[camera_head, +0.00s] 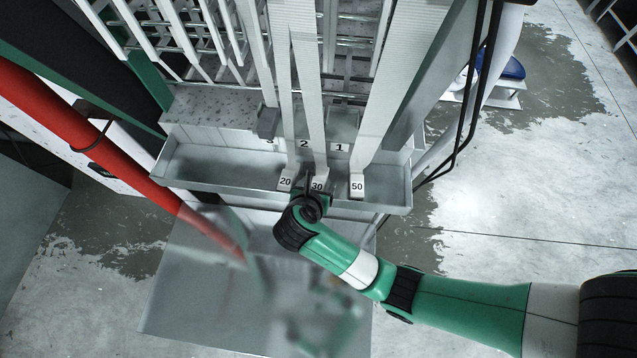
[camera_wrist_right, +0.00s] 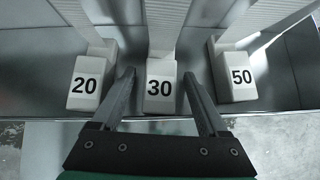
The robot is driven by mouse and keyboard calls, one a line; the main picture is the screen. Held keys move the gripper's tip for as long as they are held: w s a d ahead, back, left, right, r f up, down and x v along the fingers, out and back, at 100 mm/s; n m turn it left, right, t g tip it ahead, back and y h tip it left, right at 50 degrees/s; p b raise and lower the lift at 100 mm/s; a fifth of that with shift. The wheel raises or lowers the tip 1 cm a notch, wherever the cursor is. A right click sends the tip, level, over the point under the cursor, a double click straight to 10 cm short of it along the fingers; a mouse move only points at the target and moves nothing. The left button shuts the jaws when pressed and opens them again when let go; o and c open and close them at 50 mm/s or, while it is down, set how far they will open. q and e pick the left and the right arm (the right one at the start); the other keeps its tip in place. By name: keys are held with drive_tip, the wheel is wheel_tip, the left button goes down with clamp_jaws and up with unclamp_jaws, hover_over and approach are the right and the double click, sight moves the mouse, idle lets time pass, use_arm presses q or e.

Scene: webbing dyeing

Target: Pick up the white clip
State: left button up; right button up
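Three white clips with printed numbers hang on pale webbing bands at the metal trough: clip 20 (camera_head: 285,184), clip 30 (camera_head: 318,181) and clip 50 (camera_head: 357,186). In the right wrist view, clip 20 (camera_wrist_right: 91,82) is left, clip 30 (camera_wrist_right: 161,88) is in the middle and clip 50 (camera_wrist_right: 236,76) is right. My right gripper (camera_wrist_right: 160,76) is open. Its two fingers lie on either side of clip 30, with visible gaps. In the head view, my right gripper (camera_head: 314,187) partly hides clip 30. My left gripper is not in view.
The metal trough (camera_head: 225,174) spans behind and beneath the clips. Neighbouring clips stand close outside my right fingers. A red pole (camera_head: 130,165) slants in at the left. Labels 2 and 1 mark the ledge above. The floor (camera_head: 520,200) at the right is open.

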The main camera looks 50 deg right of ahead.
clamp_jaws()
drive_tip(key=shift+r, duration=0.15)
